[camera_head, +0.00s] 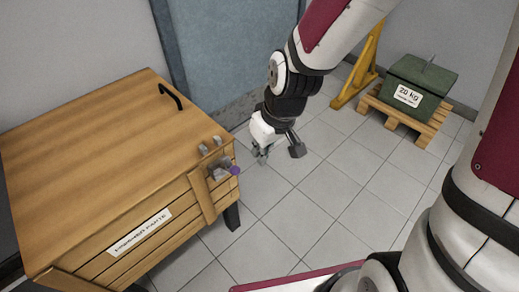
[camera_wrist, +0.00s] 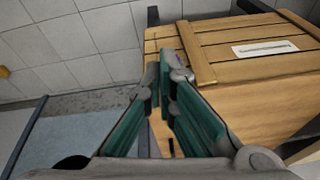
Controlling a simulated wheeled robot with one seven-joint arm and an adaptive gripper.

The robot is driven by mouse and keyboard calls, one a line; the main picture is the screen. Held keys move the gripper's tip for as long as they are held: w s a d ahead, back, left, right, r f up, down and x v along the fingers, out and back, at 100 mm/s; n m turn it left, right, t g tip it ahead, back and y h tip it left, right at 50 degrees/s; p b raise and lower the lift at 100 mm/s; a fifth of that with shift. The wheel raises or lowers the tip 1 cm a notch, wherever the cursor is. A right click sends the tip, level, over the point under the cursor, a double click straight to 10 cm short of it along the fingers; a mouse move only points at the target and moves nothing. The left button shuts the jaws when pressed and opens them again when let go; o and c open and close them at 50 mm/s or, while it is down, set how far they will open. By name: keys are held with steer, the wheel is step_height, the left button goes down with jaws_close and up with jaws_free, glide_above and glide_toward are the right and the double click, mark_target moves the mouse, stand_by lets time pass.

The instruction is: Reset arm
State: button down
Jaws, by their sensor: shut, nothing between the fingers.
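My gripper (camera_head: 262,156) hangs over the tiled floor, just right of the wooden crate's front right corner in the head view. Its fingers are together and hold nothing. In the wrist view the gripper (camera_wrist: 165,62) shows two green-padded fingers converging in front of the crate. The wooden crate (camera_head: 95,130) has a closed lid with a black handle (camera_head: 171,96) and a white label (camera_head: 139,231) on its front. A grey latch with a purple knob (camera_head: 235,171) is at its right corner, close to my gripper. The crate also shows in the wrist view (camera_wrist: 235,75).
A dark green box (camera_head: 420,83) marked 20 kg sits on a wooden pallet (camera_head: 375,104) at the back right. A yellow stand (camera_head: 361,68) is beside it. A blue panel (camera_head: 225,50) is on the wall behind. The tiled floor (camera_head: 310,220) between is clear.

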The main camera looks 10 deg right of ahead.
stand_by(0.3)
steer(key=s+d+r+m+h, duration=0.1)
steer(key=s+d+r+m, duration=0.1)
steer(key=s+d+r, duration=0.35)
steer(key=s+d+r+m, duration=0.1)
steer(key=s+d+r, duration=0.1)
steer(key=s+r, duration=0.55)
steer(key=s+d+r+m+h, duration=0.15)
steer(key=s+d+r, duration=0.25)
steer(key=s, duration=0.5)
step_height(320, 180, up, 15)
steer(key=t+p, duration=0.2)
steer(key=p, duration=1.2)
steer(key=shift+r+m, duration=0.15)
steer(key=shift+m, duration=0.2)
steer(key=shift+s+y, duration=0.1)
steer(key=shift+y, duration=0.15)
